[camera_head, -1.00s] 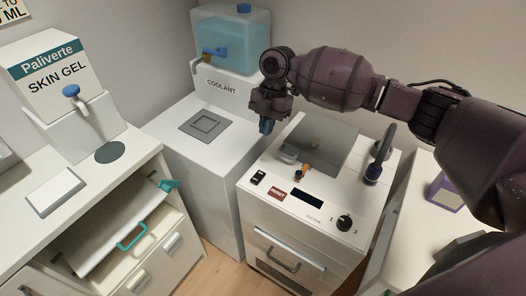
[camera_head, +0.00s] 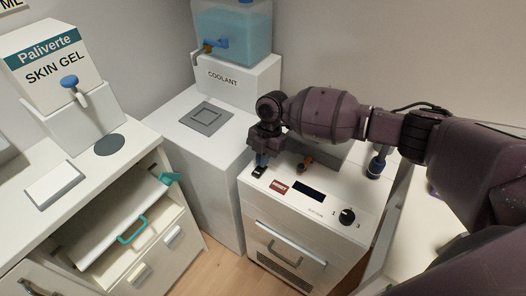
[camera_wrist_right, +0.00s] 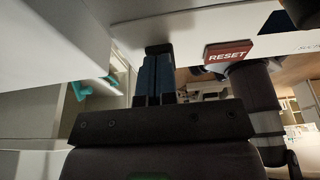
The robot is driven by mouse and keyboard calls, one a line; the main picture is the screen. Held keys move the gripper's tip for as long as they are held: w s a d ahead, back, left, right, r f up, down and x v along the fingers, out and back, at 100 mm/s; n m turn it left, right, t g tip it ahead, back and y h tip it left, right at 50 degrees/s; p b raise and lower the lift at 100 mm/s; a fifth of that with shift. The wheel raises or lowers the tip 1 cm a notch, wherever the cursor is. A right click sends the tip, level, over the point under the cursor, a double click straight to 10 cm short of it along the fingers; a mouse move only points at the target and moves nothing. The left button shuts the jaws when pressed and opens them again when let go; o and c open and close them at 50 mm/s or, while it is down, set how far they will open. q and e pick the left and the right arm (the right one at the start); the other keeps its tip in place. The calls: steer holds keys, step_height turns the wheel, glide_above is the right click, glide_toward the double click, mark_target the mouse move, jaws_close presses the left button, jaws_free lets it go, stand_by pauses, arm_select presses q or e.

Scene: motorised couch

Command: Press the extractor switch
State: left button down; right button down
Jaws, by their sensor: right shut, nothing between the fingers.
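A small black switch (camera_head: 258,171) sits on the front left of the white machine's (camera_head: 283,208) top panel, left of the red RESET button (camera_head: 279,187). It carries no label that I can read. My right gripper (camera_head: 262,160) is shut and empty, pointing down with its blue fingertips right at the switch. In the wrist view the shut fingers (camera_wrist_right: 155,72) end against a black part (camera_wrist_right: 158,48) that looks like the switch; I cannot tell whether it is pressed. The RESET button (camera_wrist_right: 228,52) shows just right of them. My left gripper is not in view.
A dark display (camera_head: 308,191), a rotary knob (camera_head: 347,216) and an orange tap-like part (camera_head: 305,164) share the panel. A dark upright nozzle (camera_head: 376,163) stands at its right. The coolant tank (camera_head: 232,38) is behind; an open drawer (camera_head: 120,228) is at left.

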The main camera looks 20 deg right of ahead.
steer(key=shift+f, duration=0.1)
steer(key=shift+f+g+y+b, duration=0.3)
steer(key=shift+f+b, duration=0.35)
steer(key=shift+b, duration=0.1)
steer(key=shift+d+r, duration=0.1)
steer(key=shift+r, duration=0.15)
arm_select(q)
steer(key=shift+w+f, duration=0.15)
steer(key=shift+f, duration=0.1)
arm_select(e)
steer(key=shift+r, duration=0.1)
steer(key=shift+s+a+r+p, duration=0.4)
steer(key=shift+a+p, duration=0.1)
steer(key=shift+a, duration=0.15)
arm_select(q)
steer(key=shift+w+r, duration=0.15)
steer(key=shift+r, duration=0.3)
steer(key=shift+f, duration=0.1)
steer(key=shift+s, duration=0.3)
arm_select(e)
steer(key=v, duration=1)
steer(key=shift+d+r, duration=0.25)
